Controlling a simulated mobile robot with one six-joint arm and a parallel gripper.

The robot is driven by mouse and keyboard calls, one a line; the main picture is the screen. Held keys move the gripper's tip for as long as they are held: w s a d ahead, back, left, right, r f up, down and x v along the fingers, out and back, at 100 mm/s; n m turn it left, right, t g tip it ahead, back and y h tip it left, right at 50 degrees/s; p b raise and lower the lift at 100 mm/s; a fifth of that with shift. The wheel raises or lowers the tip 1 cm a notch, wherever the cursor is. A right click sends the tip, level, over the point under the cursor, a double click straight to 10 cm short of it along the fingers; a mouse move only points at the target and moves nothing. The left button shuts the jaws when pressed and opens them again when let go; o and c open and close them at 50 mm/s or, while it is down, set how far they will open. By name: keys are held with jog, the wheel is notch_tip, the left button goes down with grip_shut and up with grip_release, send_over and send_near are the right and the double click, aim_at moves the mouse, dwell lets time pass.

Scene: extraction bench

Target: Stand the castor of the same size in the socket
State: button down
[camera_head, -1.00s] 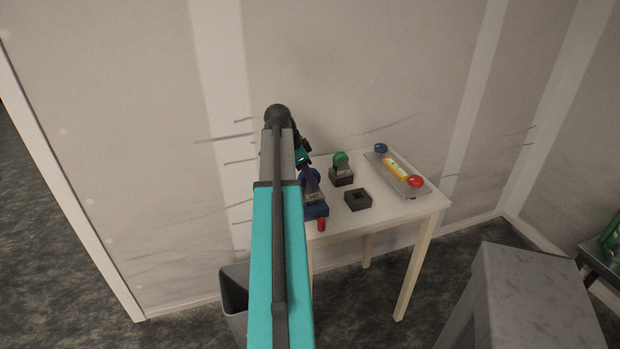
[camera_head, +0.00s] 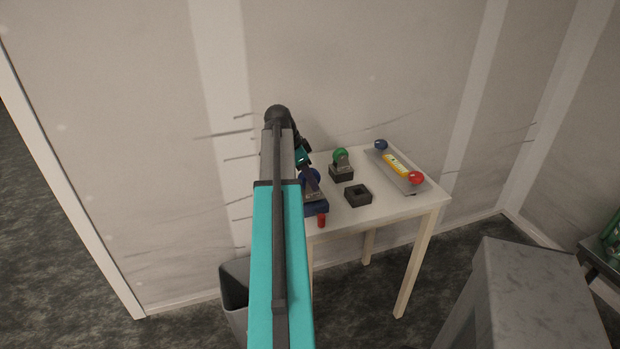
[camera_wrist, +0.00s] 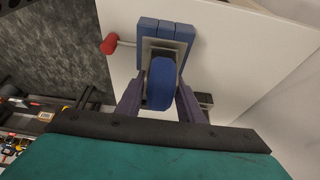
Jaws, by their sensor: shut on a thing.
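My gripper (camera_wrist: 158,100) is shut on the wheel of a blue castor (camera_wrist: 160,82), one finger on each side. In the head view the blue castor (camera_head: 311,177) is partly hidden by my arm. Its grey bracket is over a blue clamp-like block with a red handle (camera_wrist: 166,28), at the table's left; I cannot tell whether it still rests in it. The block also shows in the head view (camera_head: 317,209). A green castor (camera_head: 341,158) stands upright in a dark block (camera_head: 341,173). A dark socket block with an empty square opening (camera_head: 358,196) is in front of it.
A grey tray (camera_head: 408,188) at the table's right holds a yellow labelled bar (camera_head: 396,165), a blue ball (camera_head: 381,145) and a red ball (camera_head: 416,177). The white table's (camera_head: 400,206) front right is clear. A grey bin (camera_head: 234,287) stands on the floor at left.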

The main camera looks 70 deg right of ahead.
jog(key=shift+f+b, duration=0.3)
jog(key=shift+f, duration=0.35)
jog(key=c, duration=1.1)
grip_release()
jog(key=shift+r, duration=0.1)
jog(key=shift+b+v, duration=1.2)
jog(key=shift+v, duration=5.65)
jog(key=shift+w, duration=0.15)
